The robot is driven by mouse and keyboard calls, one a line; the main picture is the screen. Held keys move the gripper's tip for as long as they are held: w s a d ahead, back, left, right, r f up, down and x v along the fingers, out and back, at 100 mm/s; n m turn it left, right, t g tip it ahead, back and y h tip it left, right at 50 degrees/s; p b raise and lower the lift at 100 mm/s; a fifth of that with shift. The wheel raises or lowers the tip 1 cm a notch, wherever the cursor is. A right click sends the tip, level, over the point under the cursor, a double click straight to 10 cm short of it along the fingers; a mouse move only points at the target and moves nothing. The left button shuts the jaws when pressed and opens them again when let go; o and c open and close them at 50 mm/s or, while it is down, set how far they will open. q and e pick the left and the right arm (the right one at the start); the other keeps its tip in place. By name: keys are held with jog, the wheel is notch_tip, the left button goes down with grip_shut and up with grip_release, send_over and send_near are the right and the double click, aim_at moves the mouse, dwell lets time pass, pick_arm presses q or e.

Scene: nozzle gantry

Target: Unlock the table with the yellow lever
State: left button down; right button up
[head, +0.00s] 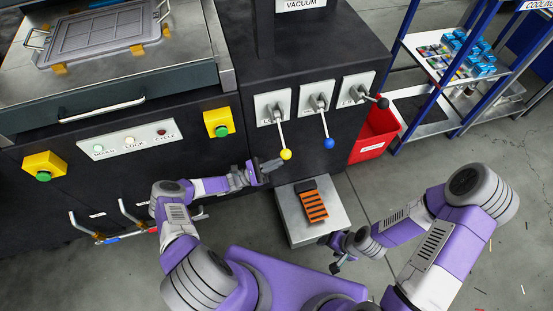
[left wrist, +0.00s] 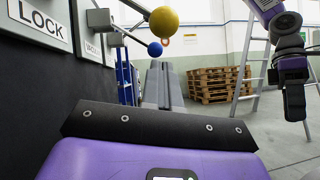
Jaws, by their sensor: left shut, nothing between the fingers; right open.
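The yellow lever's ball knob (head: 286,155) hangs low on a thin rod from the leftmost plate (head: 272,107) on the dark cabinet. In the left wrist view the yellow knob (left wrist: 164,19) is close, above the fingertips, and the plate (left wrist: 40,18) reads LOCK. My left gripper (head: 271,164) is shut and empty, just left of and below the knob. Its grey fingers (left wrist: 161,85) show in the left wrist view, apart from the knob. The metal table (head: 190,35) with a grey tray (head: 105,32) is at upper left. My right gripper (head: 335,256) is open and empty, low near the centre right.
The blue-knobbed lever (head: 328,143) and black-knobbed lever (head: 383,103) sit to the right. A platform (head: 335,222) with an orange slotted item (head: 313,207) stands below. A red bin (head: 372,138) and blue shelf (head: 440,60) are further right. Yellow button boxes (head: 218,122) flank the indicator panel (head: 130,140).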

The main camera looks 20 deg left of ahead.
pick_arm(q)
jog(key=shift+s+d+r, duration=0.1)
jog(key=shift+d+r, duration=0.05)
jog(key=shift+r, duration=0.6)
jog(key=shift+s+d+r, duration=0.1)
jog(key=shift+d+r, duration=0.05)
jog(key=shift+r, duration=0.55)
